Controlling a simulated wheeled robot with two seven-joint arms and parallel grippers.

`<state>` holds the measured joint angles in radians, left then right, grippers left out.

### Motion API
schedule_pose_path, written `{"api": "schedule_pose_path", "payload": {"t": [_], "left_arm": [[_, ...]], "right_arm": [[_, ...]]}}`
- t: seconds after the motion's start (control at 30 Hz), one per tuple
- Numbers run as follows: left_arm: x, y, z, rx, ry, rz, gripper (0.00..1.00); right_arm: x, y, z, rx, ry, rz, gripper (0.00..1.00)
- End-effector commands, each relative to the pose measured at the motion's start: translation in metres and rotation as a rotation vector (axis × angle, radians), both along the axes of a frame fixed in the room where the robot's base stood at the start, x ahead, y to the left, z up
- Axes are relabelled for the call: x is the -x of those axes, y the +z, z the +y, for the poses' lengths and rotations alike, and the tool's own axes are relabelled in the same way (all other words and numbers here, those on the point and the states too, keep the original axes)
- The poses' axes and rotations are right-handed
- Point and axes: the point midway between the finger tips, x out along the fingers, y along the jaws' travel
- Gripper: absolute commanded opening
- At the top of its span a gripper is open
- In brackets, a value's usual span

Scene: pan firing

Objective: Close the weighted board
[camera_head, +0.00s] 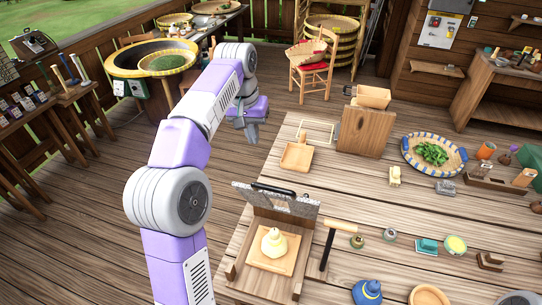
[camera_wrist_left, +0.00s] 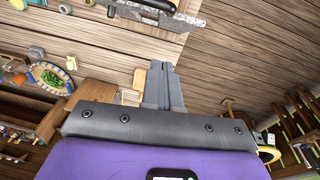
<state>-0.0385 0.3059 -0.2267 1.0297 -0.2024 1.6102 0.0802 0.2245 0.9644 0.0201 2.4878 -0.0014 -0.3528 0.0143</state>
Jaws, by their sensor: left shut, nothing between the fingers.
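The weighted board (camera_head: 298,207) is a grey stone-like slab with a black handle, standing raised at the back of a wooden press frame (camera_head: 231,271). A pale rounded lump (camera_head: 274,243) sits on a light square board (camera_head: 250,256) in the frame. The slab also shows at the top of the left wrist view (camera_wrist_left: 172,42). My left gripper (camera_head: 252,136) is shut and empty, beyond the table's left edge, behind and left of the slab, and apart from it. Its fingers show in the left wrist view (camera_wrist_left: 162,66). My right gripper is not in view.
A mallet (camera_head: 337,228) lies right of the press, near small jars (camera_head: 389,234). A wooden scoop (camera_head: 298,157) and an upright wooden block (camera_head: 364,131) stand farther back. A blue-rimmed basket of leaves (camera_head: 433,152) is at right. Open floor lies left of the table.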

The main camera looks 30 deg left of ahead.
Motion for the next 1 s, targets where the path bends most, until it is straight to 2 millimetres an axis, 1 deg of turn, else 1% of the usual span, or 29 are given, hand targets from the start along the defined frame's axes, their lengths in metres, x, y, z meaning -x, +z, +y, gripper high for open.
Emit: {"api": "schedule_pose_path", "payload": {"t": [0.03,0.1,0.17,0.23,0.37,0.4,0.63,0.8,1.0], "left_arm": [[0.002,0.003,0.001,0.0,0.003,-0.003,0.0],[0.002,0.0,0.001,0.0,0.004,-0.002,0.0],[0.001,-0.005,0.001,-0.001,0.004,-0.001,0.0],[0.0,-0.015,0.001,0.0,0.004,0.001,0.0],[-0.003,-0.041,0.0,0.0,0.003,0.003,0.0],[-0.004,-0.05,-0.001,0.001,0.003,0.004,0.0],[-0.011,-0.099,-0.003,0.0,0.004,0.002,0.0],[0.001,-0.113,-0.009,0.001,0.003,-0.001,0.0],[0.009,-0.125,-0.012,0.0,0.003,-0.002,0.0]], "right_arm": [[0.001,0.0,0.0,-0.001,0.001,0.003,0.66],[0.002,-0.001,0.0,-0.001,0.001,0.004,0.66],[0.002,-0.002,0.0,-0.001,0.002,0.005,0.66],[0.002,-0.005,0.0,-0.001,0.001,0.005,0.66],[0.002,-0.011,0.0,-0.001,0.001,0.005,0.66],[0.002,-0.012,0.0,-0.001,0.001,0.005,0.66],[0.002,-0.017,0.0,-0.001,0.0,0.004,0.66],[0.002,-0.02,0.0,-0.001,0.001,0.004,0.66],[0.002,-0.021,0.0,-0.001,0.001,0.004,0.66]]}}
